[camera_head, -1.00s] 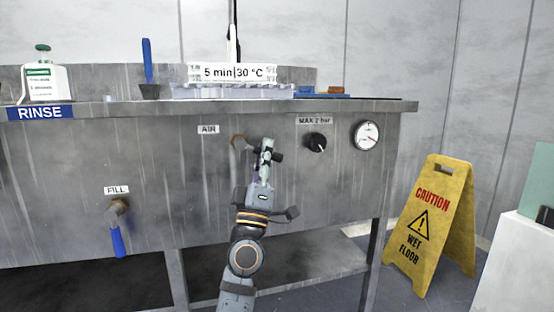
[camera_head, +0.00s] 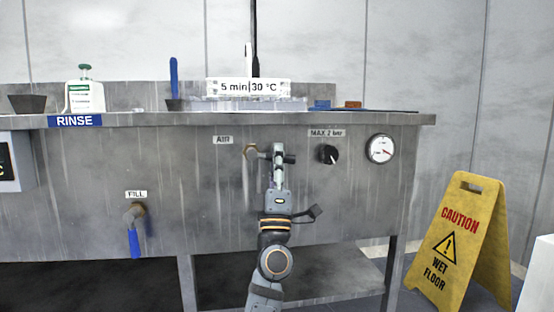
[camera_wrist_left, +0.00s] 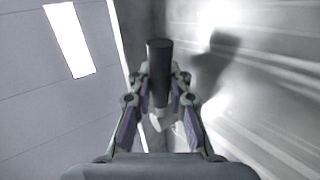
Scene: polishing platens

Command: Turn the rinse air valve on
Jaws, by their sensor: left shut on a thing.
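My left gripper (camera_head: 279,155) is just right of the fitting, shut on the valve's dark handle (camera_head: 290,159). The handle's end sticks out to the right past the fingers, roughly level. In the left wrist view the dark round handle (camera_wrist_left: 159,60) stands between the two fingers (camera_wrist_left: 160,95). The fingers partly hide the handle's middle and its join to the fitting. My right gripper is not in view.
A black knob (camera_head: 328,154) and a gauge (camera_head: 381,149) are right of the gripper. The blue-handled FILL valve (camera_head: 134,240) is lower left. A bottle (camera_head: 85,97) and a brush (camera_head: 174,85) stand on the bench. A yellow caution sign (camera_head: 460,240) stands at right.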

